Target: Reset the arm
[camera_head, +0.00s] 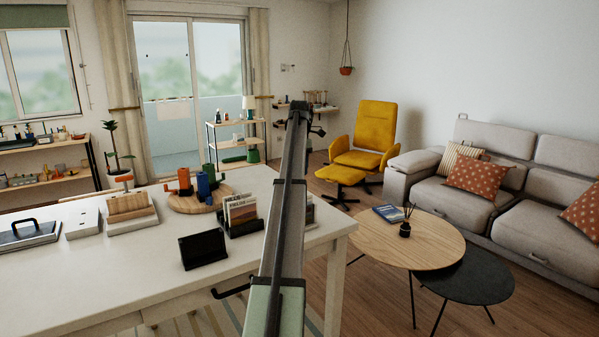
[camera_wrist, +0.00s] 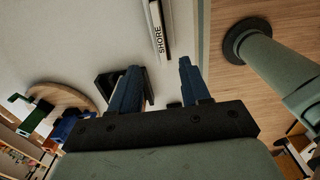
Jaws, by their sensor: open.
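My gripper (camera_wrist: 158,64) shows in the wrist view, its two blue fingers spread apart with nothing between them. A white table surface lies beyond the fingers, with a pale book marked SHORE (camera_wrist: 158,30) above the gap in the picture. In the head view my arm rises from the bottom middle past the right end of the white table (camera_head: 100,280). I cannot make out the gripper's fingers in the head view.
A round coffee table (camera_head: 440,245), grey sofa (camera_head: 450,205) and yellow armchair (camera_head: 375,127) stand to the right.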

